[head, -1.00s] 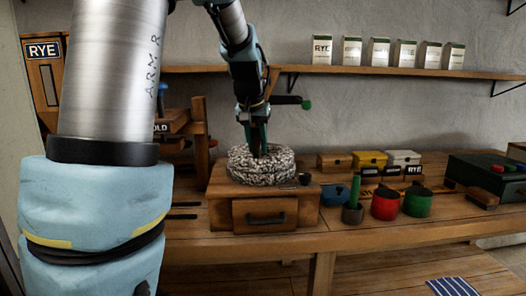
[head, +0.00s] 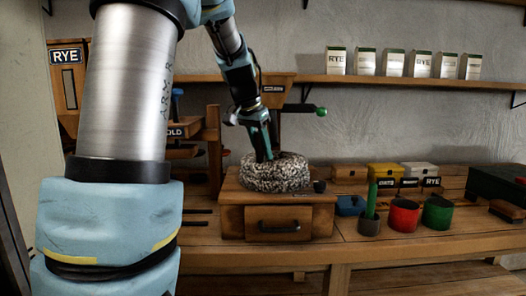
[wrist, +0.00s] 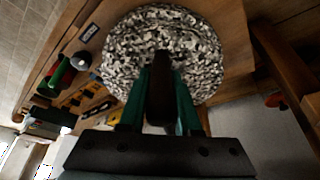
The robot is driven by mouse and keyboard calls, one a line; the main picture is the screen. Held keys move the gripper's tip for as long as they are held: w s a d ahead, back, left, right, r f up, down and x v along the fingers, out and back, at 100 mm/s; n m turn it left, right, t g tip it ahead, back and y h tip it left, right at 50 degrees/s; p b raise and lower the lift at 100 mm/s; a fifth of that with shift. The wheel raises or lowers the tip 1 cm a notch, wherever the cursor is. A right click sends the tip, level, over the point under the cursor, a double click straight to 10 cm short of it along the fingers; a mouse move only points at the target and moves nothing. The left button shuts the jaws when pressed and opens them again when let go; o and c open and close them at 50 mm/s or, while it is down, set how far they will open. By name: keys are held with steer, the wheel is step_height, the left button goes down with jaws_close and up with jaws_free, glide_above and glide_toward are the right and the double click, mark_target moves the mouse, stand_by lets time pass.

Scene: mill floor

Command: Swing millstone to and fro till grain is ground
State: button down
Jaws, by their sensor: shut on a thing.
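The speckled black-and-white millstone (head: 285,172) lies flat on a wooden mill box (head: 229,213) with a front drawer (head: 279,222). My gripper (head: 264,155) reaches down to the stone's top from the upper left. In the wrist view the green fingers are shut on a dark brown upright handle (wrist: 160,85) over the stone (wrist: 205,48). The handle's foot and the stone's near part are hidden by the gripper. No grain or flour shows on the stone, and the drawer is shut.
To the right stand a grey mortar with a green pestle (head: 371,200), a red pot (head: 403,215) and a green pot (head: 437,213). Labelled boxes (head: 385,176) stand behind. White packets (head: 394,62) line the shelf.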

steer(key=c, duration=0.6)
jaws_free()
steer(key=shift+r, duration=0.1)
steer(key=v, duration=1)
steer(key=shift+s+a+r+b, duration=0.15)
steer(key=shift+r+b, duration=0.1)
steer(key=shift+b, duration=0.15)
